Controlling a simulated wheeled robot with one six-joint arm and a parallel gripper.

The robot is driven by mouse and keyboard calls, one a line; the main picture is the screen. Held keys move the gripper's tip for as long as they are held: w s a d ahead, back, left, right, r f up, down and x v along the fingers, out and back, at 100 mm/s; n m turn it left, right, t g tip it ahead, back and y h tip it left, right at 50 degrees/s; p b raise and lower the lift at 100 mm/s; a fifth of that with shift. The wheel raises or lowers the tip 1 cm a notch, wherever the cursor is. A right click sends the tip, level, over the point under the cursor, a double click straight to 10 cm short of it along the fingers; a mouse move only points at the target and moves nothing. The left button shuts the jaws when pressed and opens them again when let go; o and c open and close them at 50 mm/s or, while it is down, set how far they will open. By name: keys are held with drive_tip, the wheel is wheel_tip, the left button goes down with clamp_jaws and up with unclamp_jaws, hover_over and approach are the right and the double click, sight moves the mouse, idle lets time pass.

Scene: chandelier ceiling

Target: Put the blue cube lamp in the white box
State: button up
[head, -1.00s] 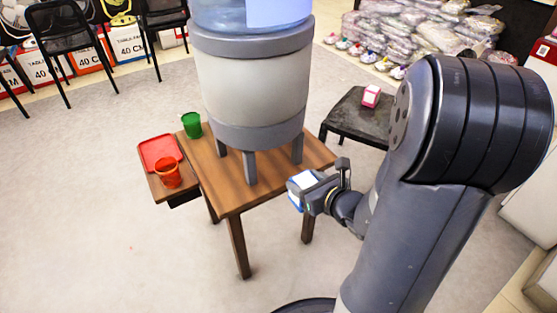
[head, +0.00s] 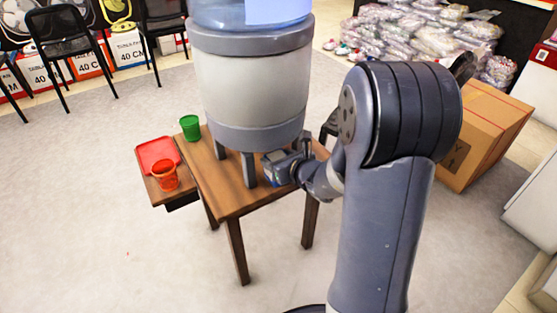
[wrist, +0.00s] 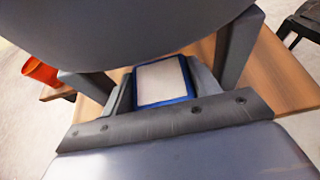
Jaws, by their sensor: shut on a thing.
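The blue cube lamp (head: 271,170) has a pale white face framed in blue, seen clearly in the wrist view (wrist: 162,82). My gripper (head: 280,165) is shut on it, with one finger on each side of the cube in the wrist view. In the head view the cube is over the right part of the wooden table, close to the legs of the water dispenser (head: 250,90). I cannot tell whether the cube touches the table. I cannot make out a white box for certain in these views.
The dispenser body hangs over my gripper, and its legs stand close by on the wooden table (head: 235,200). A green cup (head: 190,128), a red tray (head: 155,152) and an orange cup (head: 164,178) are to the left. A cardboard box (head: 490,130) is at right.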

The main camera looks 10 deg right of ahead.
drive_tip(key=shift+r, duration=0.1)
drive_tip(key=o, duration=0.7)
drive_tip(key=shift+f, duration=0.25)
drive_tip(key=shift+c, duration=0.2)
drive_tip(key=o, duration=0.5)
drive_tip(key=shift+r, duration=0.1)
drive_tip(key=shift+c, duration=0.2)
